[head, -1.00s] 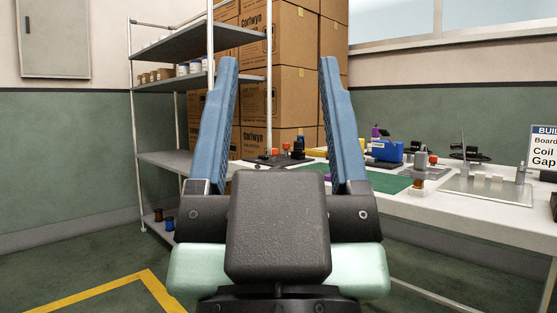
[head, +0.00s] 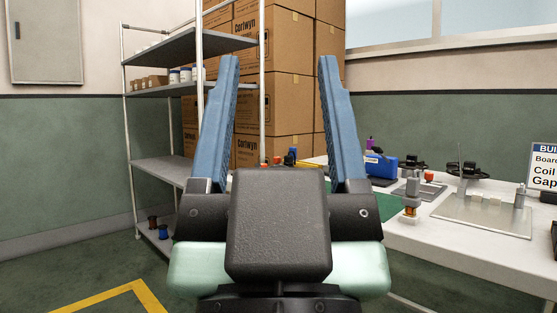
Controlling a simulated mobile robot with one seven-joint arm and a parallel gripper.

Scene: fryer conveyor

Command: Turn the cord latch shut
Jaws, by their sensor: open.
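My gripper (head: 278,62) fills the middle of the head view. Its two blue fingers are spread wide apart with nothing between them, and it is apart from the bench. I cannot make out a cord latch with certainty. My gripper hides part of the bench's left end.
Stacked cardboard boxes (head: 290,45) stand behind my gripper. A grey shelf rack (head: 165,168) is at the left. A sign (head: 544,165) stands at the bench's right. Black coiled items (head: 465,171) lie at the back. The floor at the lower left is clear, with a yellow line (head: 120,293).

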